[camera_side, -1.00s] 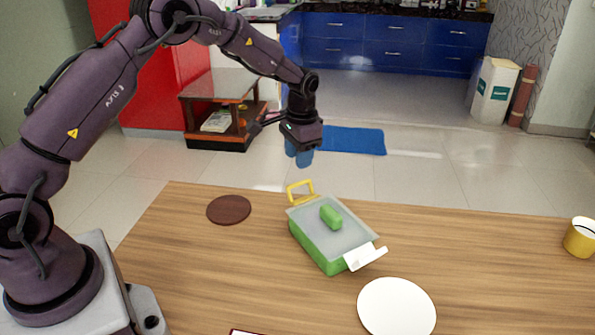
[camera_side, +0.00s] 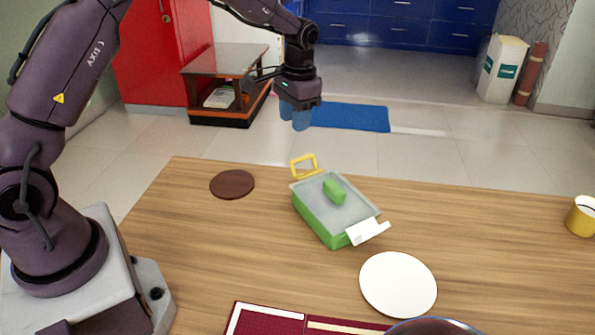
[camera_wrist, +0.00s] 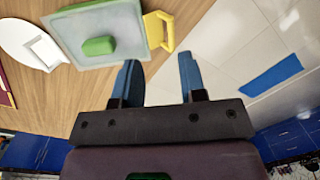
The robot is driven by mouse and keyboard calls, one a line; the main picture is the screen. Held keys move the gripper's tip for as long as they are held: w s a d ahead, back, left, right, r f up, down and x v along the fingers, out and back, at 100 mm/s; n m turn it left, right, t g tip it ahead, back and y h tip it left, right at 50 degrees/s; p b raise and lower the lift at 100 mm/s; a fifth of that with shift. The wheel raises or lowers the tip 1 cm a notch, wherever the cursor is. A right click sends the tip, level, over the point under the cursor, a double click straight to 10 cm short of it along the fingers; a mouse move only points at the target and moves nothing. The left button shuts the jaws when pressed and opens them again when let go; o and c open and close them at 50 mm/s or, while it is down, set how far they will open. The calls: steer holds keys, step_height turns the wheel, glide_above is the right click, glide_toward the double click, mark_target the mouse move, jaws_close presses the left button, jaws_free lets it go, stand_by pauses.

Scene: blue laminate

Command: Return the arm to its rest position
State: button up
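My gripper (camera_side: 299,121) is in the air above and behind the far edge of the wooden table, and it holds nothing. In the wrist view my gripper (camera_wrist: 158,62) has its two blue fingers apart with only floor and table edge between them. Below it on the table stands a green box with a translucent lid (camera_side: 357,213), a yellow handle (camera_side: 303,166) and a white flap (camera_side: 368,232). A small green block (camera_side: 335,190) sits on the lid. The lidded box also shows in the wrist view (camera_wrist: 75,30), apart from the fingers.
A dark brown disc (camera_side: 232,184) lies left of the box. A white plate (camera_side: 398,284) lies in front of it. A yellow mug (camera_side: 582,216) stands at the right edge. A dark red item (camera_side: 265,320) and a partly cut-off round object (camera_side: 435,327) are at the near edge.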

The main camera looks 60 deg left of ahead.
steer(key=s+d+r+t, duration=0.3)
steer(key=s+r, duration=0.5)
steer(key=s, duration=0.5)
steer(key=s+d+r+t, duration=0.3)
steer(key=s+d+r, duration=0.3)
steer(key=s, duration=0.7)
steer(key=shift+s+r+h, duration=0.4)
steer(key=shift+r, duration=0.55)
